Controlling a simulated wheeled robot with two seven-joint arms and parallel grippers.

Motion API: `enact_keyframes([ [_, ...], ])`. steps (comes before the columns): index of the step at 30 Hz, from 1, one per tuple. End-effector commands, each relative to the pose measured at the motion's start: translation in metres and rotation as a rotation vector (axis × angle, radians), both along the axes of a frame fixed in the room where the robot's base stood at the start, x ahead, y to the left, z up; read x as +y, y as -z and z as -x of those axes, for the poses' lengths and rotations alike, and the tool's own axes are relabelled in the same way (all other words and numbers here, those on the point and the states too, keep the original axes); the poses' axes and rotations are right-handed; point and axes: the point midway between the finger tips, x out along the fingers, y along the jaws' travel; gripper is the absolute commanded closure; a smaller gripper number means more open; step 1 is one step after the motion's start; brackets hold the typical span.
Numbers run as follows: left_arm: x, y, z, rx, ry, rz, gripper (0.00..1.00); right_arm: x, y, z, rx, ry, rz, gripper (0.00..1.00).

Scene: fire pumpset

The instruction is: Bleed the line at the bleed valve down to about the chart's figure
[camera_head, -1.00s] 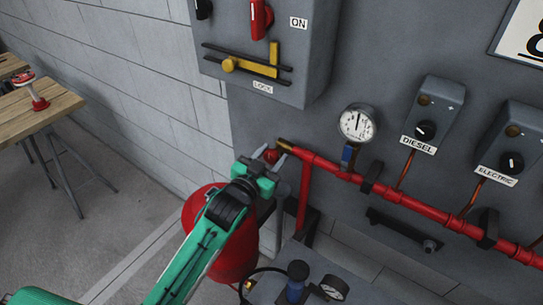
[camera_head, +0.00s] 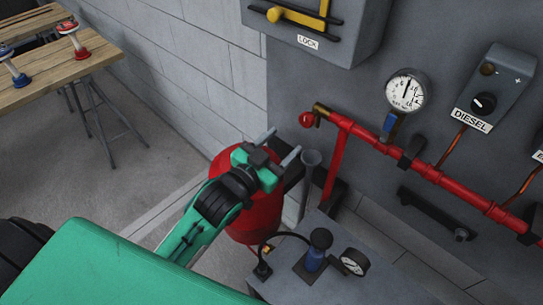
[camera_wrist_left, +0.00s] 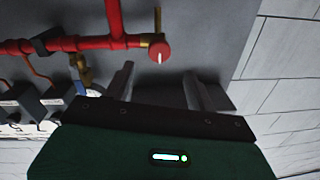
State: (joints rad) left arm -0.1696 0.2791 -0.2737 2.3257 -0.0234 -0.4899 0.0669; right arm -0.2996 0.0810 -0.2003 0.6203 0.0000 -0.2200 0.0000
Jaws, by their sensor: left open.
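The bleed valve's red knob (camera_head: 306,119) sits on a brass fitting at the left end of the red pipe (camera_head: 440,172). In the left wrist view the knob (camera_wrist_left: 159,53) shows a white mark on its face. My left gripper (camera_head: 284,143) is open and empty, below and left of the knob in the head view, apart from it. In the wrist view its fingers (camera_wrist_left: 158,76) stand either side of the knob's line, short of it. The round white gauge (camera_head: 407,92) on the pipe has its needle pointing nearly straight up. The chart and my right gripper are out of view.
A red tank (camera_head: 262,208) is behind my left arm. A grey stand (camera_head: 330,275) holds a blue-bodied fitting and small gauge. The DIESEL box (camera_head: 493,88) is at right; a wooden table (camera_head: 60,70) is far left.

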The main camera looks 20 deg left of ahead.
Motion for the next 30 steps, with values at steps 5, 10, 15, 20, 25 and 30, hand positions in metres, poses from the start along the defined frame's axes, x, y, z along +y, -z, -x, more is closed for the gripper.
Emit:
enact_keyframes([
  [5,0.007,0.002,0.021,0.001,0.0,0.0,0.44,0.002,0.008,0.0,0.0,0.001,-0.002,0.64],
  [10,0.01,0.001,0.029,0.0,0.0,-0.001,0.44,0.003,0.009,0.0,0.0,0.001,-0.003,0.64],
  [15,0.01,0.0,0.03,0.0,0.0,-0.001,0.44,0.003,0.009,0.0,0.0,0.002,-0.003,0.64],
  [20,0.01,0.0,0.03,0.0,0.0,-0.001,0.44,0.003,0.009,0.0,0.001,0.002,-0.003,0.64],
  [25,0.01,0.0,0.03,0.0,0.0,-0.001,0.44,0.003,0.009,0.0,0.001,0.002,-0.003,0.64],
  [30,0.01,-0.011,0.03,0.0,0.0,-0.001,0.44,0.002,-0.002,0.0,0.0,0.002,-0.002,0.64],
])
